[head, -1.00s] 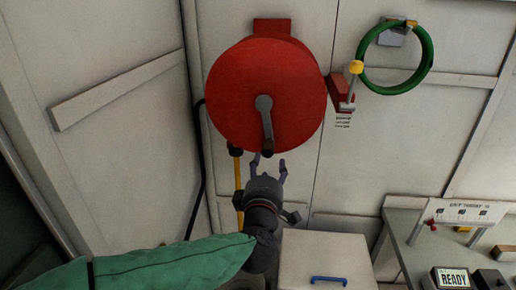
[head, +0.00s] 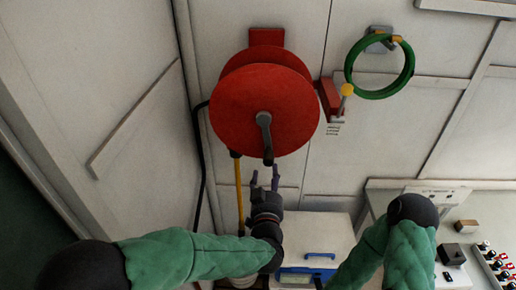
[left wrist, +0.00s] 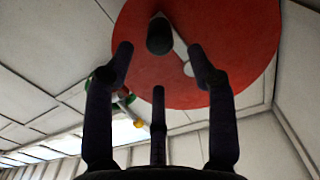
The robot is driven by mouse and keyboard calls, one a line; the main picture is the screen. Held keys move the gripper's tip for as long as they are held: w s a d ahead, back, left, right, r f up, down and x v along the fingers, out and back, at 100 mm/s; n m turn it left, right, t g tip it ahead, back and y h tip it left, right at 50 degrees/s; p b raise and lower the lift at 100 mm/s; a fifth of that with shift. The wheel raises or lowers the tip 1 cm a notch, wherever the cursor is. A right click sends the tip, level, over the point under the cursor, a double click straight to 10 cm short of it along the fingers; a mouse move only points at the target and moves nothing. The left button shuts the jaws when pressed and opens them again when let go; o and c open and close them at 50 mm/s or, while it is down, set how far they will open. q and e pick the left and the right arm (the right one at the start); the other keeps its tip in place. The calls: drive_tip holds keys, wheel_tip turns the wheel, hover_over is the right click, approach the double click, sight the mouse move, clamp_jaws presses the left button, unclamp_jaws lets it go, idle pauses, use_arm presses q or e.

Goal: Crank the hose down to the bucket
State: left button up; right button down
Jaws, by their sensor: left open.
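The red hose reel (head: 235,110) is mounted on the wall. Its grey crank arm (head: 264,130) hangs down from the hub and ends in a dark handle (head: 268,160). The yellow hose (head: 239,195) hangs below the reel at its left. My left gripper (head: 265,178) is open and empty just below the handle. In the left wrist view the dark handle (left wrist: 160,36) shows beyond and between the spread fingers (left wrist: 160,75), apart from them. My right gripper is out of view.
A green hose ring (head: 408,75) hangs on the wall at the right, beside a red bracket (head: 331,98). A white box with a blue handle (head: 320,256) stands below the reel. A bench with small devices (head: 451,254) is at the right.

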sight(269, 155)
use_arm(q)
drive_tip(key=w+p, duration=0.1)
drive_tip(key=w, duration=0.9)
drive_tip(key=shift+w, duration=0.25)
clamp_jaws()
